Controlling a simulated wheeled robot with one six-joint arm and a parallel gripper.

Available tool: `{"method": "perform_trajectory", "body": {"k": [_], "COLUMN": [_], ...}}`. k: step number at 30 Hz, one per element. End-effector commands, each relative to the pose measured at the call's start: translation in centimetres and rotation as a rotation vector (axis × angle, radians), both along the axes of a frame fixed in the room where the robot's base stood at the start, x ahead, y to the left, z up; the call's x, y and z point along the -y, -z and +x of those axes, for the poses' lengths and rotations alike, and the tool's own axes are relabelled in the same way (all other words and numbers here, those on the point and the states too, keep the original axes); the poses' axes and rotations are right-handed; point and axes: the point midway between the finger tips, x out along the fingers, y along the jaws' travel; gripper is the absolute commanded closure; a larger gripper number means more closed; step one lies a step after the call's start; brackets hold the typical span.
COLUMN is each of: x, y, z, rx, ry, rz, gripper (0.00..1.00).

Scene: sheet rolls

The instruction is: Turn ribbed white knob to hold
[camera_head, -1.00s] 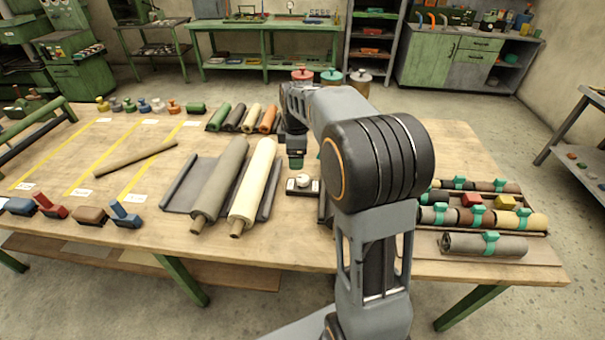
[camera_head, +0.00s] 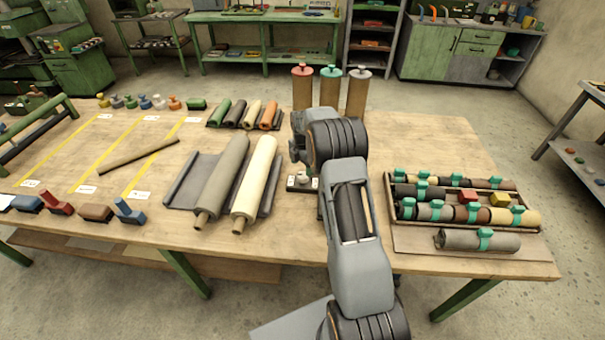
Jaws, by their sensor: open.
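The white knob (camera_head: 303,177) sits on a small pale-topped plate with a dark base, on the table just right of the two thick rolls. It is small in the picture, so its ribs and pointing direction cannot be read. My gripper (camera_head: 297,160) is small and partly hidden by my wrist, just above and behind the knob in the picture. It is open with nothing visible between its fingers. Whether it touches the knob cannot be told. My arm covers the table to the right of the knob.
Thick grey (camera_head: 222,180) and cream (camera_head: 257,182) rolls lie left of the knob. A tray (camera_head: 395,222) of banded rolls is on the right. Three upright brown rolls with coloured caps (camera_head: 330,90) stand behind. Small coloured rolls (camera_head: 243,115) lie at the back.

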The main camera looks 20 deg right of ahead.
Motion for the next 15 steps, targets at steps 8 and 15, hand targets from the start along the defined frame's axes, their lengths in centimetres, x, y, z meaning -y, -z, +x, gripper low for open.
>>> {"method": "perform_trajectory", "body": {"k": [8,15], "x": [0.0,0.0], "y": [3.8,5.1], "z": [0.0,0.0], "rx": [-0.001,0.001], "ry": [0.001,0.002], "rz": [0.000,0.000], "gripper": [0.25,0.25]}}
